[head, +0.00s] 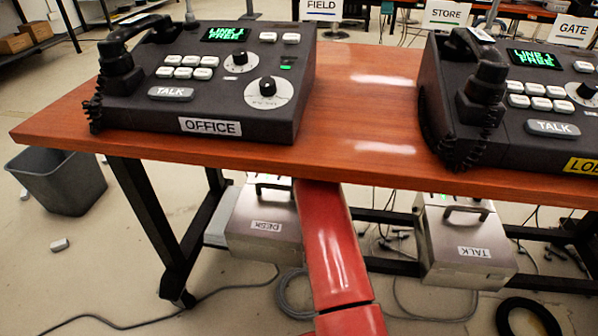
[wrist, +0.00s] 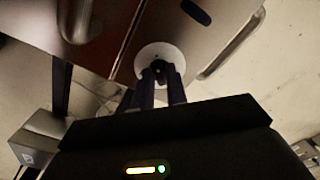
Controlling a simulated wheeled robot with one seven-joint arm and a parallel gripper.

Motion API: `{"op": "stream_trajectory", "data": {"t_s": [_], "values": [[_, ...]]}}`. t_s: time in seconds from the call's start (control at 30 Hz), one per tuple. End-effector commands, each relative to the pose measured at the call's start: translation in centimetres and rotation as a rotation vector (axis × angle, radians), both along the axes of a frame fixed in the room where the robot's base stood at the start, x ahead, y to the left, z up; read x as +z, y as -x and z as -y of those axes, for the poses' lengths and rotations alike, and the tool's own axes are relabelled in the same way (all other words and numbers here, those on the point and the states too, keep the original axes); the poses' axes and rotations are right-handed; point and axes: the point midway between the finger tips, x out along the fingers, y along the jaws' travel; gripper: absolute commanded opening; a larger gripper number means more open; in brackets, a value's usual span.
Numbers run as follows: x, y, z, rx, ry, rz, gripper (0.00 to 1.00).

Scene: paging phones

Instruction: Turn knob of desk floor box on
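The desk floor box (head: 262,232), a grey metal box labelled DESK, is under the wooden table in the head view, partly hidden by my red arm. In the wrist view, a black knob (wrist: 158,68) on a white round dial (wrist: 171,52) sits on a metal surface. My gripper (wrist: 159,77) has its two dark fingers at either side of this knob, close to it. I cannot tell whether they press on it. My gripper and the knob are hidden in the head view, below the tabletop.
The wooden table (head: 362,100) is above the boxes and bears the OFFICE phone (head: 215,125) and another phone (head: 560,150). A grey bin (head: 60,180) stands at the left. Cables lie on the floor.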

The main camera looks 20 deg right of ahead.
Motion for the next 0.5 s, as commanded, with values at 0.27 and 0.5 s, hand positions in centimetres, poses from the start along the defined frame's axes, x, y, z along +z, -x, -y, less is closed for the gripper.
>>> {"op": "stream_trajectory", "data": {"t_s": [0.27,0.5], "values": [[0.0,0.05,0.0,0.001,-0.001,-0.002,0.33],[0.88,0.01,0.0,0.001,-0.001,0.0,0.33]]}}
